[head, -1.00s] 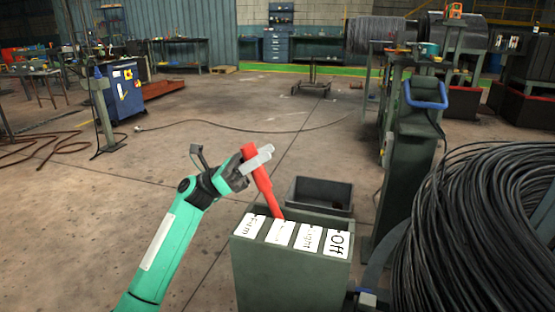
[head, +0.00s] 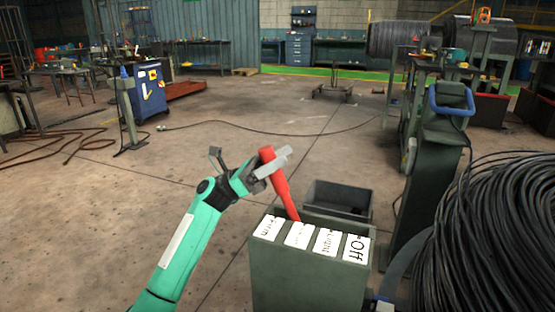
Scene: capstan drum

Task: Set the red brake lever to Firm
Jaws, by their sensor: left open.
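The red brake lever (head: 283,196) rises from the top of a grey-green box (head: 308,278) and leans up to the left. Four white label plates lie along the box top: Firm (head: 268,227) at the left end, an unreadable one (head: 299,234), Light (head: 327,241), and Off (head: 356,248) at the right end. The lever's foot lines up with the unreadable plate beside Firm. My left gripper (head: 275,163) is open at the upper part of the lever, with a pale finger crossing in front of it. I cannot tell whether they touch. My right gripper is out of view.
A dark open bin (head: 338,198) stands behind the box. A large coil of black wire (head: 490,240) fills the right side, beside a green machine post with a blue handle (head: 452,103). The floor to the left is mostly clear, with cables lying on it.

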